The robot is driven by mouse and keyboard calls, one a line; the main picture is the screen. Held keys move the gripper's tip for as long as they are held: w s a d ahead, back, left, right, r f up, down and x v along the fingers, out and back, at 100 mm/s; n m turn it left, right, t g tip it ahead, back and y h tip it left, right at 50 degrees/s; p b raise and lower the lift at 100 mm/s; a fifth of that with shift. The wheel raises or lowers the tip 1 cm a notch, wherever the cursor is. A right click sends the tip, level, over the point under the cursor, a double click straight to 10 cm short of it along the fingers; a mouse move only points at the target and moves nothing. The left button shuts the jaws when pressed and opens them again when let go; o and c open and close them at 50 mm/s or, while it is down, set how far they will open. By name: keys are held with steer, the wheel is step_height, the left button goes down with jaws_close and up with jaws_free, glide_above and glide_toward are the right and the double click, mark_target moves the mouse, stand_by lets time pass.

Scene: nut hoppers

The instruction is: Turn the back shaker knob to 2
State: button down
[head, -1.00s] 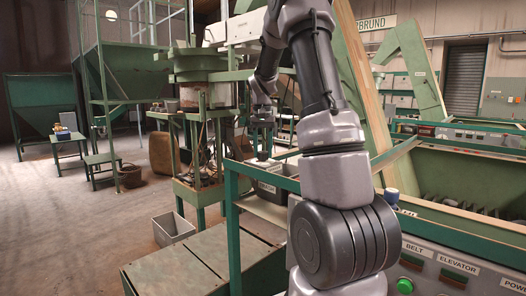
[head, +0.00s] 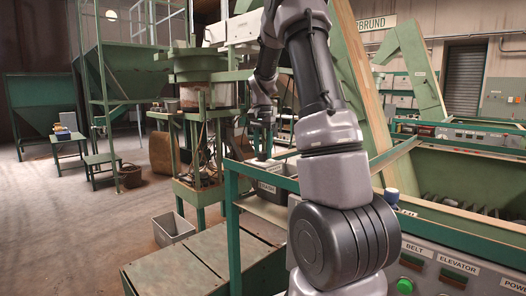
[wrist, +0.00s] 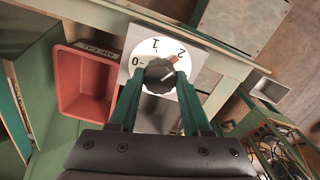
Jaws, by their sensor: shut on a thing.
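The shaker knob (wrist: 160,76) is black and round, on a white dial plate (wrist: 137,47) marked 0, 1 and 2, in the wrist view. An orange-red mark at the knob's edge lies beside the 2; a white line also shows on the knob. My gripper (wrist: 159,82) has its two green fingers on either side of the knob, shut on it. In the head view my gripper (head: 263,143) is small, beyond the green frame, and the knob cannot be made out there.
A red bin (wrist: 84,85) with a label sits left of the dial in the wrist view. A grey open box (head: 173,228) stands on the floor. A green-framed bench with a control panel (head: 440,268) is close at the right.

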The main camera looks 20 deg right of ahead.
mark_target(263, 152)
steer(key=shift+c, duration=1.8)
jaws_free()
step_height(263, 152, up, 11)
